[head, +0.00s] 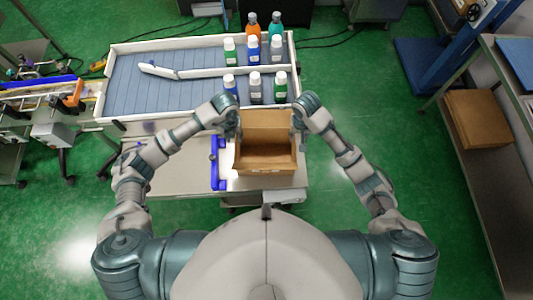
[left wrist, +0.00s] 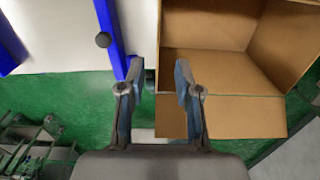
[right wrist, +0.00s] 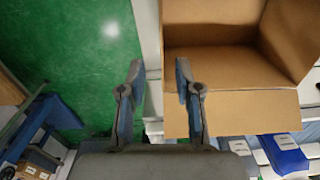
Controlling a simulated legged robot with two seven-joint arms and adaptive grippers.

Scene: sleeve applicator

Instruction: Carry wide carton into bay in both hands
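The wide carton (head: 265,168) is an open brown box standing upright on the light work surface in front of me. Its open inside and a flap show in the left wrist view (left wrist: 235,115) and the right wrist view (right wrist: 245,112). My left gripper (head: 238,130) is at its left side and my right gripper (head: 296,128) at its right side, both near the far end. Contact cannot be told. I cannot identify the bay.
A blue rail (head: 215,162) stands just left of the carton. Behind is a grey roller conveyor (head: 190,95) with several bottles (head: 254,85) at its right. A shelf (head: 505,130) with another brown box (head: 477,120) is far right. Green floor is clear between.

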